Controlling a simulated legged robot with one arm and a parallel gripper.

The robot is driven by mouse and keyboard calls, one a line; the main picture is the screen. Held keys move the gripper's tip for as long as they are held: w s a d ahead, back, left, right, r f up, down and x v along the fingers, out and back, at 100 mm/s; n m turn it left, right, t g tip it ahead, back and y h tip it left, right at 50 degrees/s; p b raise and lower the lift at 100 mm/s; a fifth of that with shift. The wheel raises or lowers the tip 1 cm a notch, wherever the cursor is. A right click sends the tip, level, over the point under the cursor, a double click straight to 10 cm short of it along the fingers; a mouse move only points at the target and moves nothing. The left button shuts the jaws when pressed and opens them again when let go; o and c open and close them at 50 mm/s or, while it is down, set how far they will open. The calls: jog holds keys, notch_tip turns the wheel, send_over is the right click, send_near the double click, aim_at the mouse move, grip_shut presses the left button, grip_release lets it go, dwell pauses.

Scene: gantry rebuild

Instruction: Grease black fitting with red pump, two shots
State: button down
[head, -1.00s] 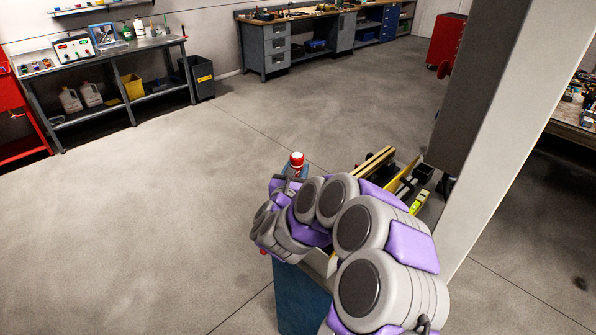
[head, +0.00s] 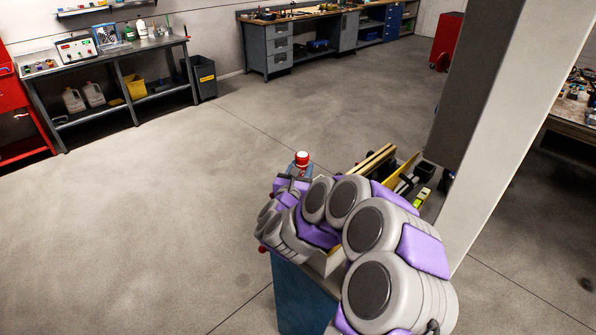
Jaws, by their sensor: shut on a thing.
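My grey and purple arm reaches over a blue cabinet, and my gripper (head: 272,222) is at its far end, turned away from me. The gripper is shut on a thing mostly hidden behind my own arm. A small red part (head: 262,249) shows at the gripper's left edge; it looks like part of the red pump, but I cannot see the rest. I cannot make out the black fitting; the arm covers much of the cabinet top.
A red-capped bottle (head: 302,160) stands just beyond the gripper. Wooden bars (head: 375,160) and a yellow-green item (head: 423,197) lie right of it. The blue cabinet (head: 300,300) is under the arm. A pale post (head: 500,140) rises at right. The floor at left is clear.

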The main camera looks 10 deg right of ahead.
jog(key=shift+d+f, duration=0.1)
jog(key=shift+d, duration=0.1)
jog(key=shift+a+f+b, duration=0.2)
jog(key=shift+a+b, duration=0.3)
jog(key=shift+b, duration=0.05)
jog(key=shift+f, duration=0.1)
jog(key=shift+d+f, duration=0.1)
jog(key=shift+d, duration=0.1)
jog(key=shift+f+b, duration=0.5)
jog(key=shift+b, duration=0.25)
jog(key=shift+r, duration=0.7)
